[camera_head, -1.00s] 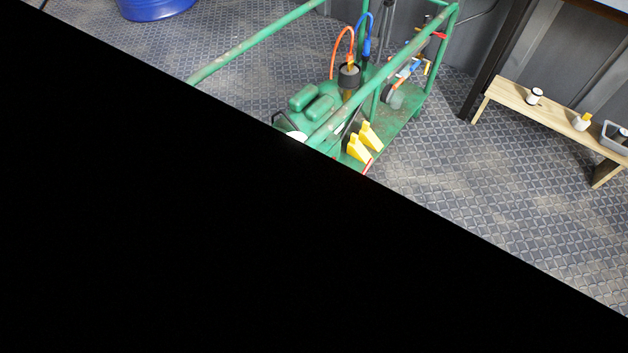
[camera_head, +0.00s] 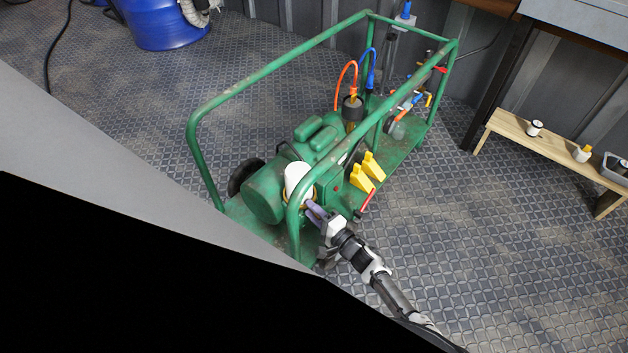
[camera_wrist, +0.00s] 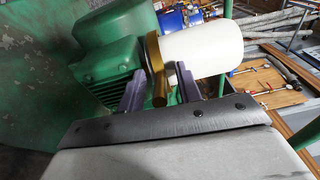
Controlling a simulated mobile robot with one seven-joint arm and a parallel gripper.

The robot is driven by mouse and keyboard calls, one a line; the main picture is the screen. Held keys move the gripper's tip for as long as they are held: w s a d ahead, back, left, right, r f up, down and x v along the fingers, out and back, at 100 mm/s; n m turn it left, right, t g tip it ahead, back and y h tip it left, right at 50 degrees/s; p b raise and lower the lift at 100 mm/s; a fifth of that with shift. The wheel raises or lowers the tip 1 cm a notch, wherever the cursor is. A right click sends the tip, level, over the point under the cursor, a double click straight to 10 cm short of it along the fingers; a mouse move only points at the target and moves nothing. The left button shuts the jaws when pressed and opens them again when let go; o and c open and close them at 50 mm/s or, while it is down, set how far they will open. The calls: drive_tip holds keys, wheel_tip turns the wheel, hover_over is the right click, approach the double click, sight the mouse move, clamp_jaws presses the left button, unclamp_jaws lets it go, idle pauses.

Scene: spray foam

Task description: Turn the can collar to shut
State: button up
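A white can (camera_head: 298,172) stands on the green machine near the front end of the cart frame. It also shows in the wrist view (camera_wrist: 203,50), lying sideways in that picture. A brass-coloured collar (camera_wrist: 153,52) rings the can's base, and a brass tab (camera_wrist: 160,90) sticks out from it. My gripper (camera_wrist: 161,88) has its two purple fingers on either side of the tab, with a visible gap on both sides; it looks open. In the head view my gripper (camera_head: 312,208) is just below the can, and the collar is mostly hidden there.
The green cart frame (camera_head: 193,140) surrounds the machine, with a rail close to my gripper. Yellow wedges (camera_head: 368,172) and a red handle (camera_head: 367,201) are just to the right. A wooden bench (camera_head: 560,155) stands at the far right. The floor between is clear.

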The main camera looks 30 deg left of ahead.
drive_tip(key=p+v, duration=0.1)
drive_tip(key=v, duration=1.2)
drive_tip(key=shift+d+p, duration=0.3)
drive_tip(key=shift+d, duration=0.1)
drive_tip(key=shift+f, duration=0.1)
